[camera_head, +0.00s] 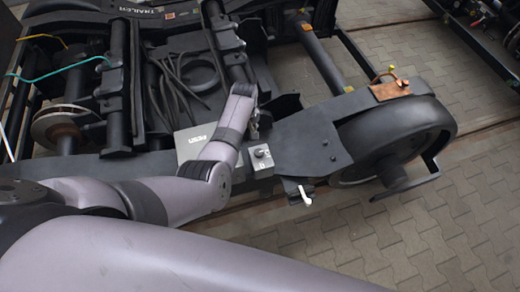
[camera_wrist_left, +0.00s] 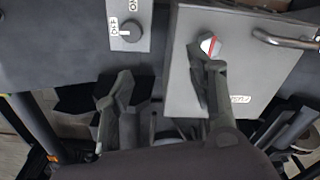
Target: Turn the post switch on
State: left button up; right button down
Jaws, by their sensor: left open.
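The switch is a small grey box with a round dark knob (camera_head: 262,153) on the dark bogie frame, right of my left forearm in the head view. In the left wrist view the knob (camera_wrist_left: 131,31) sits at the top between OFF and ON labels, its pale mark on the OFF side. My left gripper (camera_head: 253,123) is partly hidden behind its own wrist in the head view. In the wrist view its fingers (camera_wrist_left: 160,98) are apart with nothing between them. They are below the knob in the picture, not touching it. My right gripper is not seen.
A larger grey labelled box (camera_wrist_left: 185,95) with a red-and-white part and a metal handle (camera_wrist_left: 285,40) is close to one finger. A white lever (camera_head: 304,195) sticks out below the frame. A large wheel (camera_head: 400,135) is at right. Cables and hoses lie behind.

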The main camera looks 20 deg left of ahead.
aim_at(259, 152)
pick_arm(q)
jog(key=w+d+r, duration=0.3)
jog(key=d, duration=0.1)
jog(key=shift+n, duration=0.5)
notch_tip(259, 152, down, 17)
jog(key=b, duration=1.6)
jog(key=shift+r+b, duration=0.1)
jog(key=shift+b, duration=0.25)
jog(key=shift+f+b, duration=0.35)
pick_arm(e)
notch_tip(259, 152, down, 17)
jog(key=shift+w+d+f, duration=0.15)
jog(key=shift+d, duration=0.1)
pick_arm(q)
jog(key=shift+c, duration=0.5)
jog(key=c, duration=1)
